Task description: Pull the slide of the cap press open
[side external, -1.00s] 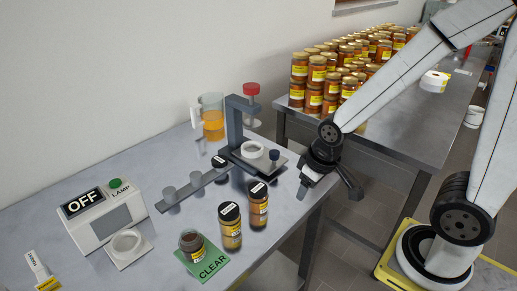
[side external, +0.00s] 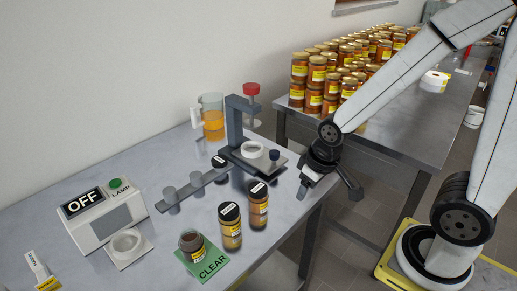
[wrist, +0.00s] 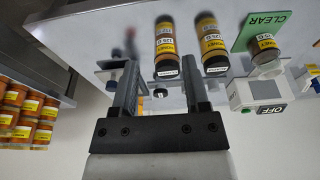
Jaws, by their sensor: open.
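The cap press (side external: 236,122) is a dark grey frame with a red knob (side external: 251,89) on top, at the back of the bench. Its slide (side external: 271,168) is a flat plate at the base, carrying a white ring (side external: 252,150) and a dark blue knob (side external: 274,155). My gripper (side external: 328,192) is open and empty, to the right of the slide and apart from the blue knob, by the bench edge. In the wrist view my gripper (wrist: 160,72) shows two parted fingers; a small dark knob (wrist: 112,84) appears left of the left finger.
Two dark-capped jars (side external: 230,226) (side external: 258,205) stand in front of the press. An open jar (side external: 191,242) is on the green CLEAR mat (side external: 212,264). A rack (side external: 178,199), a beaker (side external: 212,128) and the OFF lamp box (side external: 98,216) are left. Stacked honey jars (side external: 316,85) fill another table.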

